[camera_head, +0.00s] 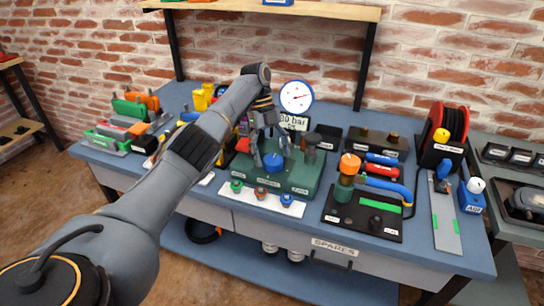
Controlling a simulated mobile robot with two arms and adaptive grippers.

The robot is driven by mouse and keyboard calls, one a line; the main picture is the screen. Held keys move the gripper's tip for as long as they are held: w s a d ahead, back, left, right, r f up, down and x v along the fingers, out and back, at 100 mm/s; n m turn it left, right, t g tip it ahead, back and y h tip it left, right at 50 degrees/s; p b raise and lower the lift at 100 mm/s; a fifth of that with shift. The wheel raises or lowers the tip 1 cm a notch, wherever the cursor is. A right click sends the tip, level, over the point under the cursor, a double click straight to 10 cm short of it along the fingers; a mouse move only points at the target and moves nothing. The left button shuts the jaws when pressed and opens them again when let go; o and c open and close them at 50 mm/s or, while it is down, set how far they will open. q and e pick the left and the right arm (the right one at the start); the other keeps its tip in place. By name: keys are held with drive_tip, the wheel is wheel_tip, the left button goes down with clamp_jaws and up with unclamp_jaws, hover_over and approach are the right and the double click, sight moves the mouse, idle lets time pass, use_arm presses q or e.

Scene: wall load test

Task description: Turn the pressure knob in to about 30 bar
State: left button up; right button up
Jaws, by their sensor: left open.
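A green test rig (303,178) stands on the blue bench. A round blue knob (274,162) sits on its top; I take it for the pressure knob, but its label is too small to read. A white dial gauge (296,97) with a blue rim and red needle stands behind the rig, above a sign (293,122) reading 30 bar. The dial's figures are too small to read. My left gripper (271,147) is open, pointing down just above the blue knob. I cannot tell whether the fingers touch it. My right gripper is not in view.
A white strip (250,204) with green, orange and blue pieces lies before the rig. A black board (354,229) with an orange-topped fitting and blue-handled tool stands to the right. A red reel (442,134) stands farther right. A shelf (290,10) hangs above.

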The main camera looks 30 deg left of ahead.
sight(271, 158)
use_arm(q)
wheel_tip(271, 158, up, 9)
idle(0.4)
drive_tip(key=shift+s+a, duration=0.1)
idle(0.8)
